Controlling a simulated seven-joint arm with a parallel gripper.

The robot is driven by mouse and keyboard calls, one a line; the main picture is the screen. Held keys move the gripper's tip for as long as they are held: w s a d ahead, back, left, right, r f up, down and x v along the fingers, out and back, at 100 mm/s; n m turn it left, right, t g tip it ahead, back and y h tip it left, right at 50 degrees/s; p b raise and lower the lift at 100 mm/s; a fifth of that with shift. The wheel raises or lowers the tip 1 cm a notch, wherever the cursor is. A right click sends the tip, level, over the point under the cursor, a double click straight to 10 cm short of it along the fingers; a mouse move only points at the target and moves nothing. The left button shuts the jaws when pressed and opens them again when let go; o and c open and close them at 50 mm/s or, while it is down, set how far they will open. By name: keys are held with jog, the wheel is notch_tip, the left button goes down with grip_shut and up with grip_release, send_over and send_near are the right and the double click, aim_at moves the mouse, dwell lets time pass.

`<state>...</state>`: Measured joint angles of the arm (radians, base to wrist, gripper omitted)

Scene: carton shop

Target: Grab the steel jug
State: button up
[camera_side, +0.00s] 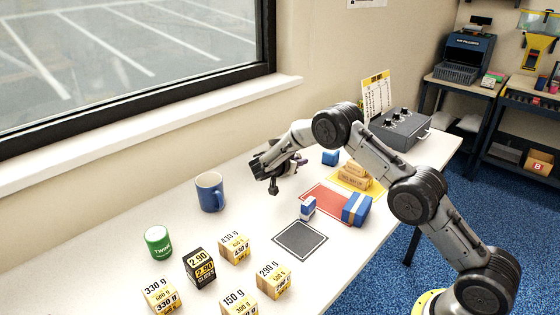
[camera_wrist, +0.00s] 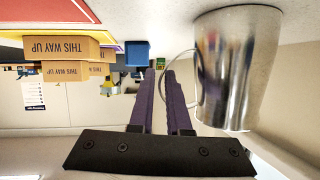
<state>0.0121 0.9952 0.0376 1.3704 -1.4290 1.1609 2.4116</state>
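The steel jug (camera_wrist: 238,75) is shiny and bare metal. In the wrist view, which is upside down, it fills the upper right, with its thin loop handle toward my fingers. My gripper (camera_wrist: 160,74) has two purple fingers with a narrow gap between them. Their tips overlap the handle in this view; I cannot tell whether they touch it. In the side view my gripper (camera_side: 297,162) is low over the table, pointing right. The jug is not clearly made out there, as the gripper and arm cover that spot.
A blue mug (camera_side: 210,192) stands left of the gripper. Right of it are a small blue box (camera_side: 330,157), tan cartons (camera_side: 354,179) and another blue box (camera_side: 356,208). A window ledge runs behind.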

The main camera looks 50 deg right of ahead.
grip_shut()
dwell(1.0)
jog(key=shift+r, duration=0.15)
jog(key=shift+r, duration=1)
jog(key=s+a+r, duration=0.2)
jog(key=s+r, duration=0.3)
jog(key=s, duration=0.1)
jog(key=s+a+r, duration=0.2)
jog(key=s+r, duration=0.3)
jog(key=s, duration=0.2)
jog(key=shift+a+r, duration=0.35)
jog(key=shift+r, duration=0.05)
jog(key=shift+s, duration=0.1)
dwell(1.3)
